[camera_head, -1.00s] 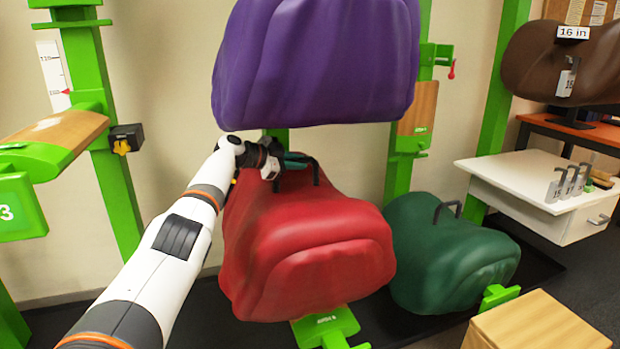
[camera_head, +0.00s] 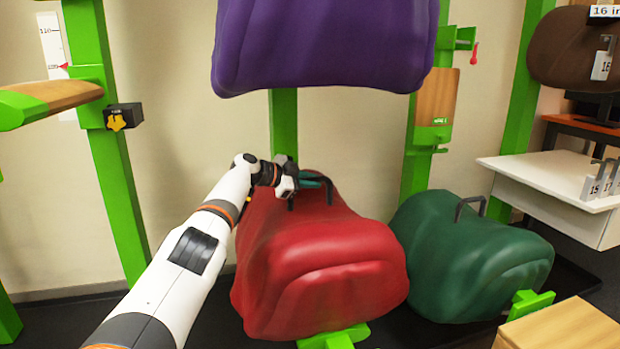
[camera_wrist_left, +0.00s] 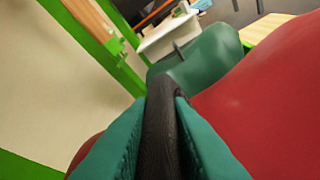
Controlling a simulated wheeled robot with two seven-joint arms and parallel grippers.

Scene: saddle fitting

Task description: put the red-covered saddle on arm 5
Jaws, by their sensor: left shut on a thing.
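The red-covered saddle (camera_head: 325,265) is in the middle of the head view, over a low green arm (camera_head: 335,338) whose front end shows beneath it. I cannot tell whether it rests on that arm or hangs just above it. My left gripper (camera_head: 312,183) is shut on the dark handle at the saddle's top. In the left wrist view the black handle (camera_wrist_left: 160,135) stands between the two teal fingers, with the red cover (camera_wrist_left: 270,100) to the right. No number reading 5 is legible on any arm. My right gripper is not in view.
A purple-covered saddle (camera_head: 325,45) hangs close above. A green-covered saddle (camera_head: 465,255) sits directly to the right. A wooden-topped arm (camera_head: 50,98) stands out at the left, with a black box (camera_head: 124,117) on its post. A white drawer table (camera_head: 550,180) and wooden block (camera_head: 565,325) are at right.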

